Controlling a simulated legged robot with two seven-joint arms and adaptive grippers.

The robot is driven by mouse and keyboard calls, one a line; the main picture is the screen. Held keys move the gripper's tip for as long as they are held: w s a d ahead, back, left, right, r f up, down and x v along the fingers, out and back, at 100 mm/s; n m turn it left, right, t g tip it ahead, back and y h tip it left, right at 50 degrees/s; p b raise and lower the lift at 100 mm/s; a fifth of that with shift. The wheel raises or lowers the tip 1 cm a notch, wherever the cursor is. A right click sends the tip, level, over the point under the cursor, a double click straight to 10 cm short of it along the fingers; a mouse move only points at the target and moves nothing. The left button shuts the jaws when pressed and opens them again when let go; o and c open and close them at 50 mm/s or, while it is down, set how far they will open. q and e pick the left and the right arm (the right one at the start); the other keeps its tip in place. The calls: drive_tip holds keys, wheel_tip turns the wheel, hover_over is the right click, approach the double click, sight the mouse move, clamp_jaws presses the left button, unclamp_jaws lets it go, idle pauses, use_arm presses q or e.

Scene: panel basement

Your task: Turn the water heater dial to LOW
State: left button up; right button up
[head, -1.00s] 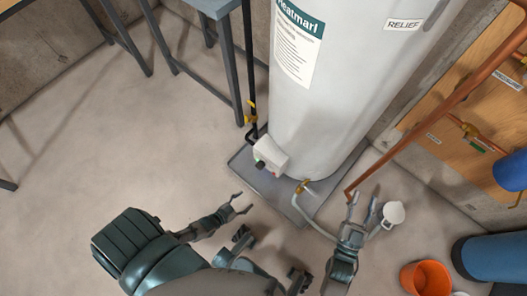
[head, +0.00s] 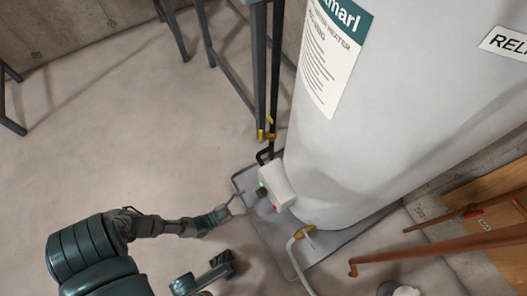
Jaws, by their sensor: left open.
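The water heater (head: 385,120) is a tall white tank on the right. A small white control box (head: 279,184) sits low on its left side, with a dark dial (head: 263,192) on the face towards my left gripper. A small green spot shows by the dial and a red one at the box's lower edge. The dial's markings are too small to read. My left gripper (head: 247,204) is open and empty, its fingers just left of the dial. I cannot tell whether a fingertip touches it.
The heater stands in a grey drain pan (head: 270,228). A brass valve (head: 305,232) with a pale hose is below the box. A black pipe with a yellow valve (head: 267,134) rises behind it. Copper pipes (head: 440,250) run at right.

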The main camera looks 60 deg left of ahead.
sight(260, 194)
use_arm(q)
drive_tip(key=w, duration=0.3)
drive_tip(key=w+b, duration=0.1)
drive_tip(key=w, duration=0.2)
drive_tip(key=shift+d+f, duration=0.2)
drive_tip(key=shift+w+r, duration=0.15)
drive_tip(key=shift+w, duration=0.35)
drive_tip(key=shift+c, duration=0.3)
drive_tip(key=c, duration=1.1)
